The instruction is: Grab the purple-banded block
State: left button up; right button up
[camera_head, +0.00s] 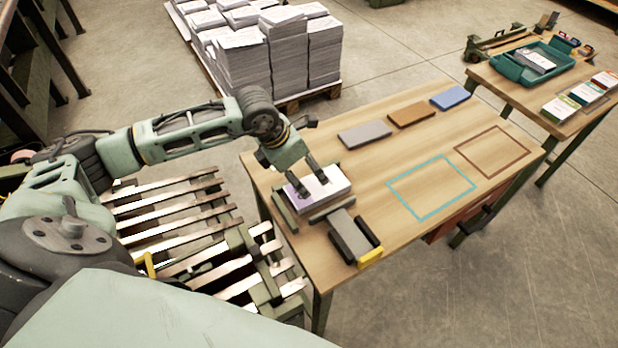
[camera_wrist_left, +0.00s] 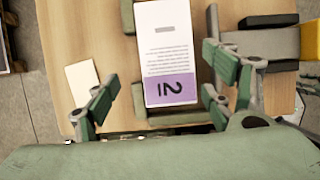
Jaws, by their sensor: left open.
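The purple-banded block (camera_head: 330,180) is a white, paper-like stack in a low dark-green holder (camera_head: 331,208) at the table's near left corner. In the left wrist view the block (camera_wrist_left: 165,35) is upright in the picture, with printed text and a purple band (camera_wrist_left: 170,90) marked 2I, upside down, at its lower end. My left gripper (camera_head: 311,179) is open just above the block. In the wrist view its fingers stand to the left and right of the block, apart from its sides. Their height above it is hard to tell. My right gripper is not in view.
A grey block with black and yellow ends (camera_head: 350,236) lies close beside the holder. Grey (camera_head: 364,134), brown (camera_head: 411,115) and blue (camera_head: 450,98) pads line the far edge. Teal (camera_head: 432,192) and brown (camera_head: 492,152) outlines mark bare tabletop. A second table (camera_head: 510,88) stands right.

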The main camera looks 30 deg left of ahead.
aim_at(317, 185)
pick_arm(q)
jog(key=shift+w+d+f, duration=0.15)
jog(key=shift+d+f, duration=0.05)
jog(key=shift+f, duration=0.25)
jog(key=shift+w+d+f+p, duration=0.15)
jog(key=shift+d+f+p, duration=0.15)
jog(key=shift+d+f, duration=0.2)
jog(key=shift+w+d+f+p, duration=0.15)
jog(key=shift+d+f+p, duration=0.15)
jog(key=shift+f, duration=0.3)
jog(key=x, duration=0.2)
jog(key=shift+w+f, duration=0.2)
jog(key=shift+f, duration=0.15)
jog(key=shift+w+f, duration=0.1)
jog(key=shift+f, duration=0.3)
jog(key=shift+d, duration=0.1)
jog(key=shift+c, duration=0.7)
jog(key=c, duration=1.1)
jog(key=shift+w, duration=0.1)
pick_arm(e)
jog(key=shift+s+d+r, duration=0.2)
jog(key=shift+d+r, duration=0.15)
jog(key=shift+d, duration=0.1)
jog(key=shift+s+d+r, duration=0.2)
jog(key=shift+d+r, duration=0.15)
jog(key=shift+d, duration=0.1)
